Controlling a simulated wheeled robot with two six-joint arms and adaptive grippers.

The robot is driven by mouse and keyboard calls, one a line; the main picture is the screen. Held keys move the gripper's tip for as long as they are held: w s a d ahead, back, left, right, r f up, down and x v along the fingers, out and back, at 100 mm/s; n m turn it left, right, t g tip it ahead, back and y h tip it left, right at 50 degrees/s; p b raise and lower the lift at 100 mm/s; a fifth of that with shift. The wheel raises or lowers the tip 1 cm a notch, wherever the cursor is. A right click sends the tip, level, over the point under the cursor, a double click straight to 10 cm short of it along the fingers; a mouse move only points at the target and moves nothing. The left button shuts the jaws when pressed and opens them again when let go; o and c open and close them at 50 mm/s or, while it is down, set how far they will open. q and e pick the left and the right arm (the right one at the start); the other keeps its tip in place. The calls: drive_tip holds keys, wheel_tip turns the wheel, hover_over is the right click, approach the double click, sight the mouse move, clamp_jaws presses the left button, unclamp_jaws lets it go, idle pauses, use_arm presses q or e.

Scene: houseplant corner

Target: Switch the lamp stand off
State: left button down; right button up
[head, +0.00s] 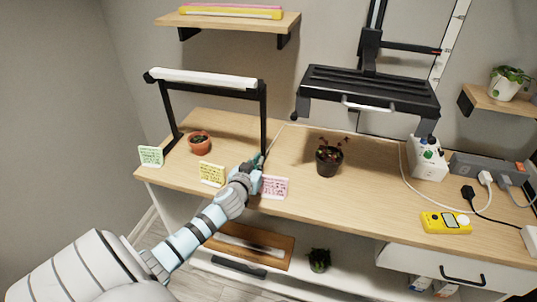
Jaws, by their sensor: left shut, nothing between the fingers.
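The lamp stand (205,79) is a black frame with two legs and a long white tube across its top, at the left of the wooden bench. I cannot tell for sure whether the tube is lit. My left gripper (258,161) is shut and empty, at the foot of the stand's right leg. I cannot tell whether it touches the leg. No switch on the stand can be made out; the gripper and wrist hide part of the leg's base. My right gripper is not in view.
A terracotta pot (199,144) stands under the lamp. Green (151,156), yellow (211,174) and pink (274,187) note cards line the front edge. A dark pot (328,160) stands right of the arm, below a black panel (367,92). Cables and a yellow meter (446,222) lie right.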

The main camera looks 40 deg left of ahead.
use_arm(q)
drive_tip(key=shift+w+a+r, duration=0.1)
drive_tip(key=shift+w, duration=0.1)
drive_tip(key=shift+a, duration=0.1)
drive_tip(key=shift+s, duration=0.1)
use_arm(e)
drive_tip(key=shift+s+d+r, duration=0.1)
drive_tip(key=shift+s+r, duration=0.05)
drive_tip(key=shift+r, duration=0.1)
use_arm(q)
wheel_tip(320, 180, up, 5)
drive_tip(key=p, duration=0.4)
drive_tip(key=shift+a, duration=0.15)
drive_tip(key=v, duration=0.9)
drive_tip(key=shift+p, duration=0.45)
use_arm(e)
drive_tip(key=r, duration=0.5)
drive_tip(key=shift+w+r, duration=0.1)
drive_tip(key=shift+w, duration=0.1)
